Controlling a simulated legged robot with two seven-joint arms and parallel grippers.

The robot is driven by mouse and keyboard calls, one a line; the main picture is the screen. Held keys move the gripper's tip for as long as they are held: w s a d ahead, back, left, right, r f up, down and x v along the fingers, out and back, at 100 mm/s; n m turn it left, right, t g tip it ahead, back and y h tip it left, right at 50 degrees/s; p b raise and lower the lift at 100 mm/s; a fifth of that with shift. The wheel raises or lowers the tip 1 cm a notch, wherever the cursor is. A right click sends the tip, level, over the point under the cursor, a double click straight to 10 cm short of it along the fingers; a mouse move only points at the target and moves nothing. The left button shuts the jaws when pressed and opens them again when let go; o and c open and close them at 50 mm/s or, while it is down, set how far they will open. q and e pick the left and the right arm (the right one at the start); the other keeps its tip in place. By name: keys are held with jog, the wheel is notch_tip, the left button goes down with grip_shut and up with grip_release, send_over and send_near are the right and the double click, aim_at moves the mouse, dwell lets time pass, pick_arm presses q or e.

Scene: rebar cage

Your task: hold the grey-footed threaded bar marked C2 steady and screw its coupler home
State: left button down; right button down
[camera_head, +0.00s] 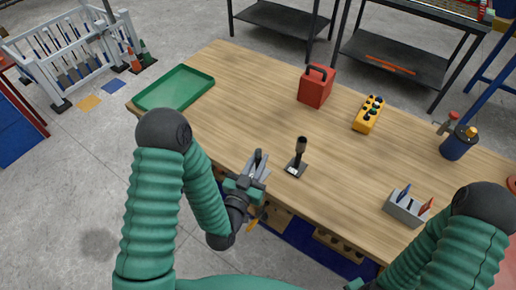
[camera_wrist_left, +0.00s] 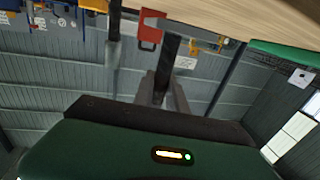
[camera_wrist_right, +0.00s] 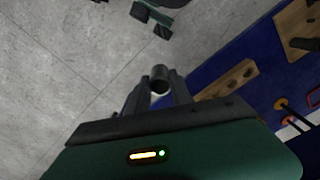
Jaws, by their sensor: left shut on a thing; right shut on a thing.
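My left gripper (camera_head: 258,170) is at the near edge of the wooden bench, shut on a dark upright bar (camera_head: 258,157). My right gripper (camera_wrist_right: 158,92) is shut on a dark, round, hollow-looking coupler (camera_wrist_right: 159,79), seen end-on above the floor and apart from the bars. In the head view that gripper is not clearly visible.
The bench (camera_head: 240,115) carries a green tray (camera_head: 151,101), a red can (camera_head: 314,88), a yellow box with dark knobs (camera_head: 368,115), a grey caddy (camera_head: 404,209) and a dark blue container (camera_head: 457,146). The bench middle is mostly free.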

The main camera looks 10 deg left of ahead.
pick_arm(q)
jog(key=c, duration=1.9)
grip_release()
jog(key=shift+c, duration=0.2)
grip_shut()
